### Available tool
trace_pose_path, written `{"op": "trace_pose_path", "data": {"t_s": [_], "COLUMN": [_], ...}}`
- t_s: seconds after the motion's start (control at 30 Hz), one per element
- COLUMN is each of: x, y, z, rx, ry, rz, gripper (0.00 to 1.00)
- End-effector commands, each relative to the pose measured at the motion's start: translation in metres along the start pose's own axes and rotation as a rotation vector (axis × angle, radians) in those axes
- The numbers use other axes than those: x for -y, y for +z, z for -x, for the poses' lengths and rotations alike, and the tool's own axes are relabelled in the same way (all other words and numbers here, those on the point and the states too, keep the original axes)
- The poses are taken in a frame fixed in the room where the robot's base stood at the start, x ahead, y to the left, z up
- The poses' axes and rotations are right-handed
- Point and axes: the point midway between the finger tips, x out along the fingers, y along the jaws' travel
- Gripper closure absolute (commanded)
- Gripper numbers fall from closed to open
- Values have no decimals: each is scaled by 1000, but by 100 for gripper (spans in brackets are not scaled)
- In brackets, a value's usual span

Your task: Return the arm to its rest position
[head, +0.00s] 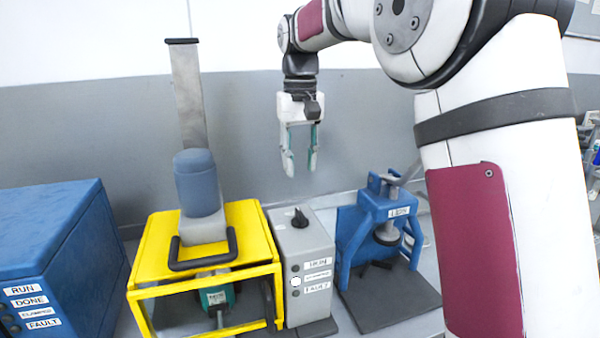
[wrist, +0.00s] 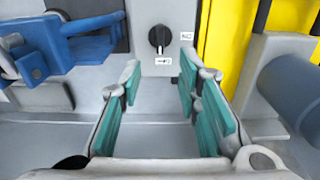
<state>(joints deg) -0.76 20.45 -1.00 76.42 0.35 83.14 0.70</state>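My gripper (head: 301,160) hangs from my arm with its fingers pointing down, in free air above the grey control box (head: 310,250) and in front of the grey wall. In the wrist view my gripper (wrist: 160,95) is open, its two teal-padded fingers apart with nothing between them. The black knob (wrist: 159,38) of the control box shows beyond the fingertips. The fingers touch nothing that I can see. My white and maroon arm reaches in from the right of the head view.
A yellow frame (head: 262,215) with a blue cylinder (head: 198,182) and black handle stands left of the box. A blue clamp stand (head: 365,225) is on its right. A blue cabinet (head: 60,235) stands far left. A metal column (head: 188,95) rises behind the frame.

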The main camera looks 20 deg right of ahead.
Motion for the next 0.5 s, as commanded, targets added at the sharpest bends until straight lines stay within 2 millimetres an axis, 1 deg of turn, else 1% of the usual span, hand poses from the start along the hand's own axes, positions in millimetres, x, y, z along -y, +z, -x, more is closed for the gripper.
{"op": "trace_pose_path", "data": {"t_s": [0.4,0.5], "x": [0,0], "y": [0,5], "z": [1,4], "rx": [0,-8], "ry": [0,0], "rz": [0,0], "gripper": [69,69]}}
